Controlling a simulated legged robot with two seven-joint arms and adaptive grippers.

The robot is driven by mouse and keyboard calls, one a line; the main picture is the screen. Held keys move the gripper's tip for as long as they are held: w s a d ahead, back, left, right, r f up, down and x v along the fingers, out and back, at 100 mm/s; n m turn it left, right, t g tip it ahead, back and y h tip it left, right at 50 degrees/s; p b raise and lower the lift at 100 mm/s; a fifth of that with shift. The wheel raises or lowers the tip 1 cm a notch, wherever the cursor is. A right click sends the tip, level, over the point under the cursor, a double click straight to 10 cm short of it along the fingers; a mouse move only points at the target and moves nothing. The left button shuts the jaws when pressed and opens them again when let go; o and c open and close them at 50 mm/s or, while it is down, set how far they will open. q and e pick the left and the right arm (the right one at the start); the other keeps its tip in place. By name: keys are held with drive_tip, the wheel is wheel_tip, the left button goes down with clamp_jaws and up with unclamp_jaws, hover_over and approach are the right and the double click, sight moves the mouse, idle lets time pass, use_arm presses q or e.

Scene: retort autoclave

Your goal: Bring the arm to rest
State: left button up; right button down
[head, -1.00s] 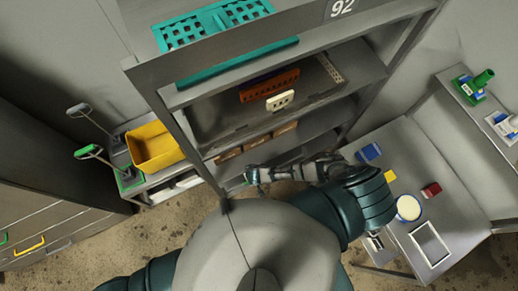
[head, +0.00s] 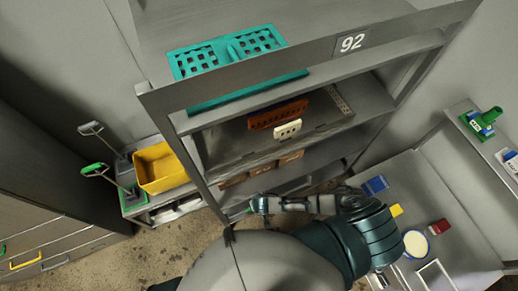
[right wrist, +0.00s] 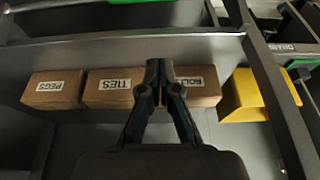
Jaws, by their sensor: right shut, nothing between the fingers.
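My right arm reaches across the front of the shelf rack in the head view. Its gripper (head: 259,204) is near the rack's lower left, below the row of brown boxes. In the right wrist view the two dark fingers (right wrist: 160,78) are shut together with nothing between them. They overlap the gap between the boxes marked TIES (right wrist: 114,86) and ROLL (right wrist: 198,84) in the picture; I cannot tell whether they touch. My left gripper is not in view.
The grey rack marked 92 (head: 352,43) holds a teal basket (head: 228,55) and a rust-red part (head: 277,115). A yellow bin (head: 160,168) stands left of it. A grey bench with a blue item (head: 375,186) and a red item (head: 440,227) is at right.

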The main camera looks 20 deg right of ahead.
drive_tip(key=s+d+f+n+g+b, duration=0.1)
drive_tip(key=s+d+f+b, duration=0.25)
drive_tip(key=f, duration=0.65)
drive_tip(key=s+d+f+b, duration=0.3)
drive_tip(key=s+d+f, duration=0.15)
drive_tip(key=f, duration=0.55)
drive_tip(key=s+d+f+b, duration=0.1)
drive_tip(key=s+f, duration=0.2)
drive_tip(key=s, duration=0.4)
drive_tip(key=s+d+f+g+b, duration=0.1)
drive_tip(key=s+f, duration=0.2)
drive_tip(key=s, duration=0.4)
drive_tip(key=s+d+f+n+g+b, duration=0.1)
drive_tip(key=s+d+f, duration=0.1)
drive_tip(key=s, duration=0.5)
drive_tip(key=shift+s+f, duration=0.25)
drive_tip(key=shift+f, duration=0.4)
